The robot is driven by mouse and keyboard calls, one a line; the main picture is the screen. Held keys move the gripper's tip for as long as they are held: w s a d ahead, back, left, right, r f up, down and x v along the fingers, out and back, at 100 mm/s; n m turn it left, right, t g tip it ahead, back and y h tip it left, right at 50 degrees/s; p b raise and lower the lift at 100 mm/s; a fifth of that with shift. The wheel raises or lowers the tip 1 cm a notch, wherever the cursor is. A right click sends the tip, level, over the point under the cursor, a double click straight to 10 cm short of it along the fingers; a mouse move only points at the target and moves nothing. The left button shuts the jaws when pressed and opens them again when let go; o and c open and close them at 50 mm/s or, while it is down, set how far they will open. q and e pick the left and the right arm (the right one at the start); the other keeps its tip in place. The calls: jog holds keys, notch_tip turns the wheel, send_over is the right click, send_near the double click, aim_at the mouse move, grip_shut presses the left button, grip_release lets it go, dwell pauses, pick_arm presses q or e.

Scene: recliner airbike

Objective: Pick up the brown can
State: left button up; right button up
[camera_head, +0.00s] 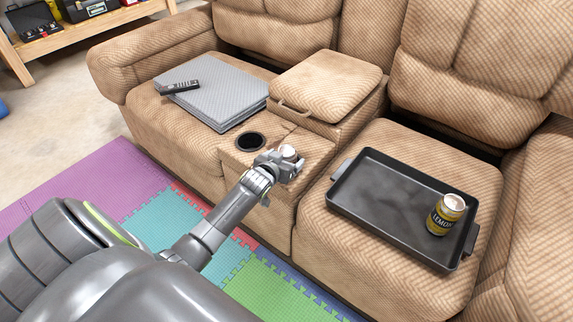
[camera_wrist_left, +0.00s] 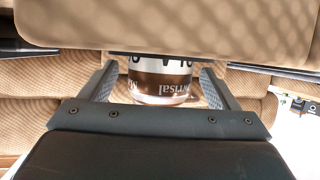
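The brown can (camera_wrist_left: 160,84) has a brown body with white lettering and a pale band. In the wrist view it stands between the two fingers of my left gripper (camera_wrist_left: 160,80), with a gap on each side. In the head view my left gripper (camera_head: 283,163) is at the front of the sofa's centre console. Only the can's pale top (camera_head: 289,152) shows there; the gripper hides the rest. The left gripper is open around the can. My right gripper is in neither view.
A black cup holder (camera_head: 250,141) lies left of the gripper. A dark tray (camera_head: 377,203) with a yellow lemon can (camera_head: 445,216) is on the right seat. A grey folded stack (camera_head: 222,97) with a black remote (camera_head: 179,87) is on the left seat.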

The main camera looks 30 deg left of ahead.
pick_arm(q)
jog(key=c, duration=1.2)
jog(key=shift+r, duration=0.2)
